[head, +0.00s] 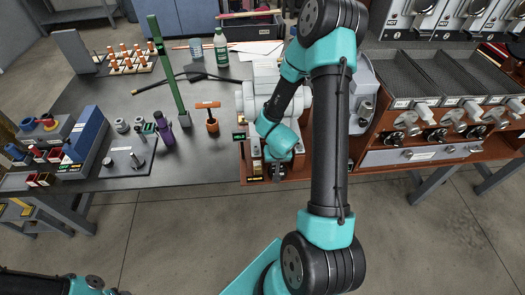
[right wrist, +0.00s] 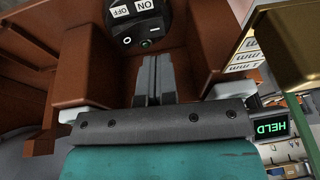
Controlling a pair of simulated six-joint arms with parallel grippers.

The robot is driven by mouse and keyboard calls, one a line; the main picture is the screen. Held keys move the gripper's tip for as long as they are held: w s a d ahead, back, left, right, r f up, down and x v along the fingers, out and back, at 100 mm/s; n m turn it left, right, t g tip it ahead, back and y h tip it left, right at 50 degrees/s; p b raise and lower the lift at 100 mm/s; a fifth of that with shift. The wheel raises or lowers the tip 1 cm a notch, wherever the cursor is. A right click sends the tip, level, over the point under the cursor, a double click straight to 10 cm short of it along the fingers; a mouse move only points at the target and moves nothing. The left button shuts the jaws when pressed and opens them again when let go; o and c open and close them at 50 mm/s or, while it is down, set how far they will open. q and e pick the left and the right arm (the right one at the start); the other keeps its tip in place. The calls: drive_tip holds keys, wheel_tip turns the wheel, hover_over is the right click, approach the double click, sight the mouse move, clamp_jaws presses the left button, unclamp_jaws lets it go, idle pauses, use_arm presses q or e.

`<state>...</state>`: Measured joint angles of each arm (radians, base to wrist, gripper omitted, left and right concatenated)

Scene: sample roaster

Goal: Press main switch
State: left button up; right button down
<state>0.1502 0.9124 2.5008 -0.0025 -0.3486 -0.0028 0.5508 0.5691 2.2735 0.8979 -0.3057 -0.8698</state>
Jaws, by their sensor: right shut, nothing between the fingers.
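The main switch (right wrist: 136,22) is a round black unit with ON and OFF labels, seen upside down at the top of the right wrist view. A small white ring mark and a small green spot show on its lower face. My right gripper (right wrist: 153,60) is shut and empty, its fingertips just below the switch face in the picture. I cannot tell whether they touch it. My left gripper is out of view.
Brown panels (right wrist: 84,65) flank the fingers closely on both sides. A small display (right wrist: 270,128) reads HELD in green. The dark table (head: 215,163) left of the roaster holds a green post (head: 166,65), an orange-handled tool (head: 211,118) and several racks. Cooling trays (head: 408,75) stand right.

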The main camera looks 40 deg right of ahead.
drive_tip(key=a+r, duration=0.4)
drive_tip(key=r, duration=0.5)
drive_tip(key=shift+a+r, duration=0.25)
drive_tip(key=shift+r, duration=0.15)
idle(0.5)
